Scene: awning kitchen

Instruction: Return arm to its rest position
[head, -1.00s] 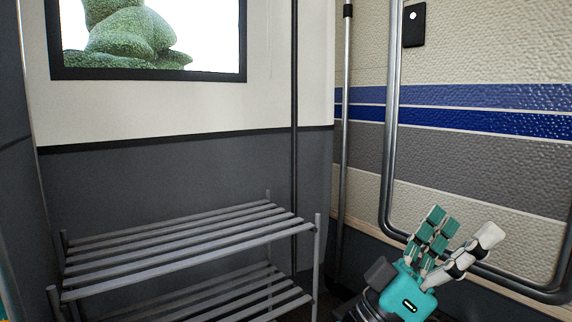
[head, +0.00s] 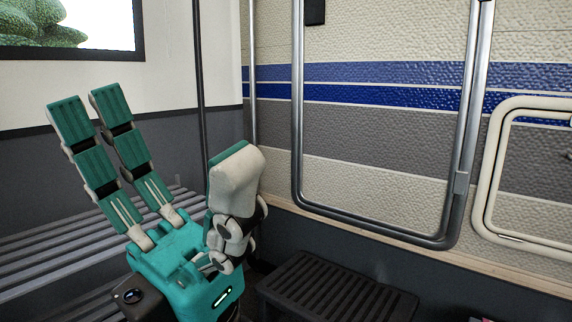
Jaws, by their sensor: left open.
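My left gripper (head: 165,160) is large in the left half of the head view. It has a teal body, two long teal-padded fingers on the left and a thicker pale-backed finger on the right. The fingers point up and stand apart, with nothing between them. It is raised in front of the slatted rack and appears clear of it. My right gripper is not in this view.
A grey slatted rack (head: 40,247) stands at the left, partly hidden by my gripper. A dark ribbed step (head: 335,292) is at the bottom centre. Metal tube rails (head: 298,110) run along the striped wall. A cream-framed hatch (head: 485,200) is at the right.

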